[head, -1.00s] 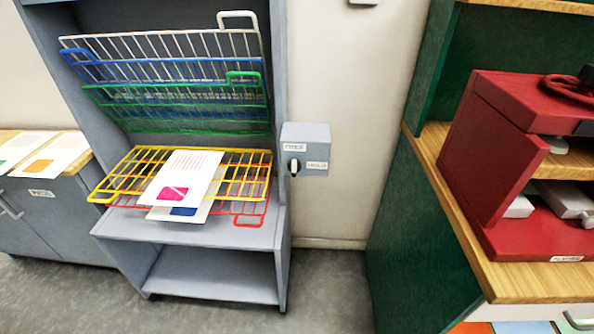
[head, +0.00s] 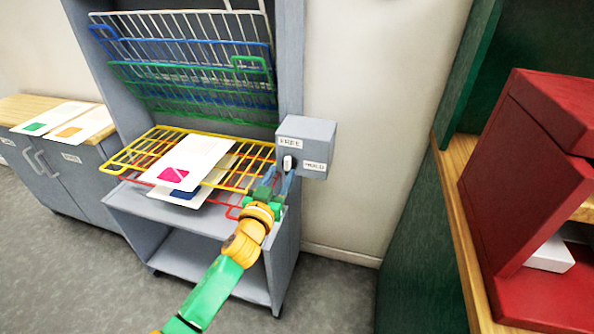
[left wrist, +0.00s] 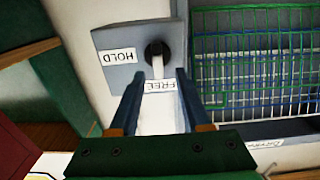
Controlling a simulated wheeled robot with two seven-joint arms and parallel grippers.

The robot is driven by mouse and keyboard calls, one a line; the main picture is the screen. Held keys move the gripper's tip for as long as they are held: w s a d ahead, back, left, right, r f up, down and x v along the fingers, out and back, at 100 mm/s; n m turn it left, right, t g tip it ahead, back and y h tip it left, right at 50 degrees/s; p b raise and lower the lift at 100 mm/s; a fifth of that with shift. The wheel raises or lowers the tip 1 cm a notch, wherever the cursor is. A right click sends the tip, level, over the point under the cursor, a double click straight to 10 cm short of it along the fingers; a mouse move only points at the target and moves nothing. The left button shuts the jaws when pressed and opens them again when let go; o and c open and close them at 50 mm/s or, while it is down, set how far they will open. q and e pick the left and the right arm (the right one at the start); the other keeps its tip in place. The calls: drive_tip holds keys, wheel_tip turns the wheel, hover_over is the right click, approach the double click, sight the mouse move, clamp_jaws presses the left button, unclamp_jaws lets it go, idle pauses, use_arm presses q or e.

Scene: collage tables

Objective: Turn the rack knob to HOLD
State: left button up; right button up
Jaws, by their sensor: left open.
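The knob (head: 288,162) is a dark round base with a white pointer on a grey box (head: 318,131) at the right side of the rack. The pointer is turned toward the FREE label (head: 290,143); the HOLD label (head: 314,166) is to the right. The left wrist view shows the knob (left wrist: 157,50) beyond my fingers, its pointer toward FREE (left wrist: 160,86), with HOLD (left wrist: 119,57) to the left. My left gripper (head: 279,176) is open just in front of the knob. Its blue fingers (left wrist: 159,74) are either side of the pointer line; I cannot tell contact. My right gripper is out of view.
A low cabinet (head: 75,180) stands at left. A green unit (head: 425,250) with a red box (head: 520,170) stands at right.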

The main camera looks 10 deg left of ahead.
sight(286, 166)
use_arm(q)
drive_tip(key=shift+w+d+f, duration=0.1)
drive_tip(key=shift+w+f, duration=0.05)
drive_tip(key=shift+w, duration=1.1)
drive_tip(key=shift+w+d, duration=0.1)
drive_tip(key=shift+w, duration=0.15)
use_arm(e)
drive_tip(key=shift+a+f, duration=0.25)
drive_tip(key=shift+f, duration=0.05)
use_arm(q)
clamp_jaws()
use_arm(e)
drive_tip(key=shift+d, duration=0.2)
